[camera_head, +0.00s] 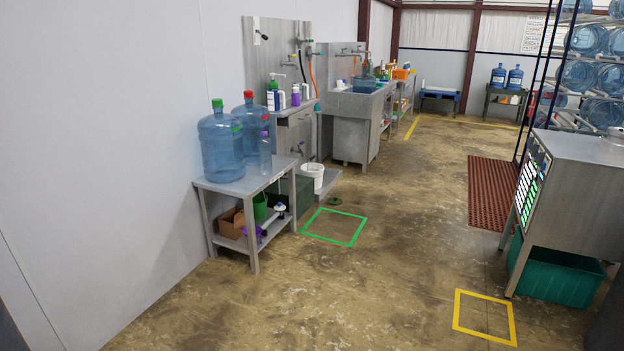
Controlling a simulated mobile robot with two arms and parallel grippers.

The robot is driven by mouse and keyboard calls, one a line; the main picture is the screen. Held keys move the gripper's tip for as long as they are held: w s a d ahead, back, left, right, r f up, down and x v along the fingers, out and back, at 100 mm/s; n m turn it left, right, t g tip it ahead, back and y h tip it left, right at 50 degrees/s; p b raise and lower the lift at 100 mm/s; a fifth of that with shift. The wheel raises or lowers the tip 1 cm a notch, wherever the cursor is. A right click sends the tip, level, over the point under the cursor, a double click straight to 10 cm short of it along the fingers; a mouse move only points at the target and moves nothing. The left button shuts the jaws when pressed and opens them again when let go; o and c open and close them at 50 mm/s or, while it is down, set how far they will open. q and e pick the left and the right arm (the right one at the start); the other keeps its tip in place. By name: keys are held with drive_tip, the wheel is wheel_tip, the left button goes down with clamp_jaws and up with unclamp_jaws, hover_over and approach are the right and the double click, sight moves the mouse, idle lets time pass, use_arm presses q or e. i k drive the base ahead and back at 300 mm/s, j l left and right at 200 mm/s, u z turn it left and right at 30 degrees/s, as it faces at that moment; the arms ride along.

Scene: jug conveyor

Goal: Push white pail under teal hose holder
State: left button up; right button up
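The white pail (312,172) stands upright beside the far end of the low metal table, on or just above a low grey ledge (328,182). I cannot pick out a teal hose holder with certainty. An orange hose (313,76) hangs on the metal back panel above the counter behind the pail. A teal-blue container (365,84) sits at the sink further back. Neither of my grippers is in view.
A low metal table (232,186) holds blue water jugs (220,143). A green square (335,240) and a yellow square (484,334) mark the floor. A metal machine (585,190) with a teal bin (560,277) stands right. The middle floor is clear.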

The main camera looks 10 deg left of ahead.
sight(315, 170)
drive_tip(key=i+l+z, duration=0.2)
drive_tip(key=i, duration=0.85)
drive_tip(key=i+l+z, duration=0.2)
drive_tip(key=i, duration=0.9)
drive_tip(key=i+u, duration=0.1)
drive_tip(key=i, duration=0.65)
drive_tip(key=i+u, duration=0.1)
drive_tip(key=i, duration=0.65)
drive_tip(key=i+l+u, duration=0.1)
drive_tip(key=i, duration=0.7)
drive_tip(key=i+j+u, duration=0.25)
drive_tip(key=i, duration=0.95)
drive_tip(key=i+l+u, duration=0.1)
drive_tip(key=i+u, duration=0.2)
drive_tip(key=i, duration=0.9)
drive_tip(key=i+l, duration=0.1)
drive_tip(key=i, duration=1.25)
drive_tip(key=l, duration=0.05)
